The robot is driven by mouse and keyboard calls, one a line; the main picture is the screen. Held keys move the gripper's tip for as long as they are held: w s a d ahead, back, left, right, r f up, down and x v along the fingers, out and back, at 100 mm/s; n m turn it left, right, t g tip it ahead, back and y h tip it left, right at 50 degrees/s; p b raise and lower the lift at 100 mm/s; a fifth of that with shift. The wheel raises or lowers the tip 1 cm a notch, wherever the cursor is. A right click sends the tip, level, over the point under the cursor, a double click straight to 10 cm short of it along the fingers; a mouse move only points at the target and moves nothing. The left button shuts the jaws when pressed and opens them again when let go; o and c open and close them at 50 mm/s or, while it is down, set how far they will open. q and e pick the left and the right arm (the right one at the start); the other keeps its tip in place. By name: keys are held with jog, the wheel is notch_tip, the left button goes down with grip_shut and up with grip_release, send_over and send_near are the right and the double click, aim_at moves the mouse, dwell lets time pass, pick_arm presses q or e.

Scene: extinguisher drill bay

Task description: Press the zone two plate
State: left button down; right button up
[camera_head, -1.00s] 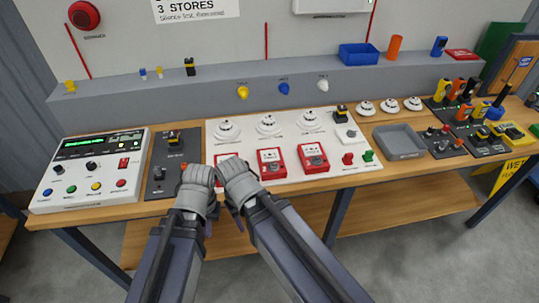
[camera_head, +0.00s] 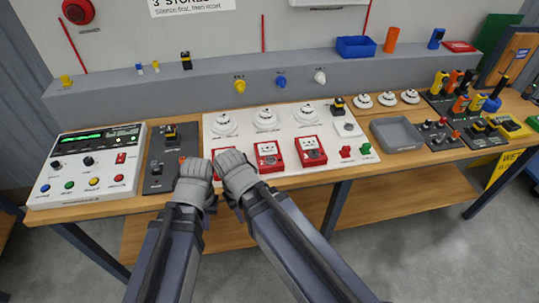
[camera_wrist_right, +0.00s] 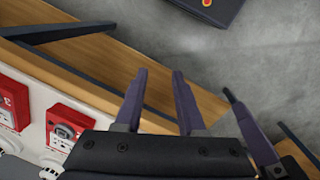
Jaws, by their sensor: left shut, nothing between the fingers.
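Three red call-point plates sit in a row on the white board (camera_head: 210,128). The middle plate (camera_head: 268,156) and the right plate (camera_head: 310,151) show fully; the left plate (camera_head: 220,153) is largely hidden behind my grippers. I cannot read zone labels on them. My left gripper (camera_head: 197,167) is shut and empty, over the board's left front edge. My right gripper (camera_head: 236,168) is beside it, in front of the left plate and left of the middle one. In the right wrist view its two fingers (camera_wrist_right: 158,85) stand apart with nothing between them; red plates (camera_wrist_right: 68,125) lie to their left.
A control panel (camera_head: 91,196) with several coloured buttons stands left. White detectors (camera_head: 265,118) sit behind the plates, red and green knobs (camera_head: 366,149) to the right. A raised ledge (camera_head: 210,87) runs behind.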

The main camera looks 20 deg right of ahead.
jog(key=w+d+r+p, duration=0.1)
jog(key=w+r+p, duration=0.1)
jog(key=w, duration=0.2)
jog(key=w+d+r+m+t+p, duration=0.1)
jog(key=w+d+r+p, duration=0.1)
jog(key=w+r, duration=0.1)
jog(key=w+d+r+m+p, duration=0.1)
jog(key=w+r+p, duration=0.1)
jog(key=w, duration=0.3)
jog(key=shift+d+r+t+y+p, duration=0.3)
jog(key=shift+r+y+p, duration=0.1)
jog(key=shift+p, duration=0.15)
grip_shut()
jog(key=w+d+r+m+t+p, duration=0.2)
jog(key=w+d+r+p, duration=0.3)
jog(key=w+d, duration=0.3)
jog(key=shift+w+d+r+m, duration=0.4)
jog(key=shift+w+r, duration=0.1)
jog(key=shift+w, duration=0.75)
jog(key=shift+a, duration=0.1)
